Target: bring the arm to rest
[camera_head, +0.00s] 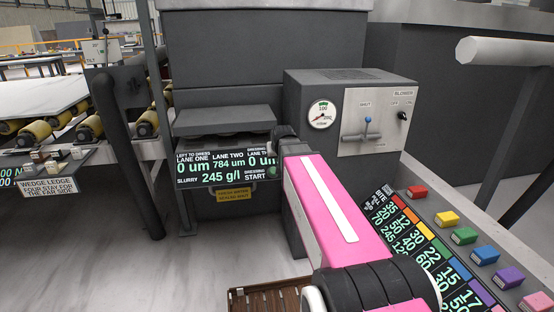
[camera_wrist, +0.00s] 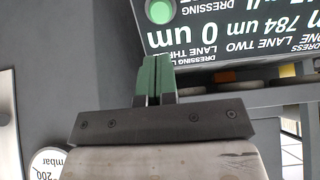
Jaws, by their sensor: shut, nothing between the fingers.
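My arm (camera_head: 335,215), with pink and black links, reaches forward from the bottom right toward the dark machine. Its far end is beside the right edge of the lit display (camera_head: 222,166) and hides part of it. My gripper (camera_wrist: 157,65) shows clearly in the wrist view: two green-faced fingers pressed together, with nothing between them. The fingers point toward the display, which appears upside down there (camera_wrist: 240,25). A green round button (camera_wrist: 160,11) lies just beyond the fingertips in that view; I cannot tell the gap between them. In the head view the fingers are hidden.
A sloped panel with coloured blocks (camera_head: 447,218) is at right. A dark post (camera_head: 128,150) and roller conveyor (camera_head: 88,126) are at left. Floor (camera_head: 110,265) is clear front left.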

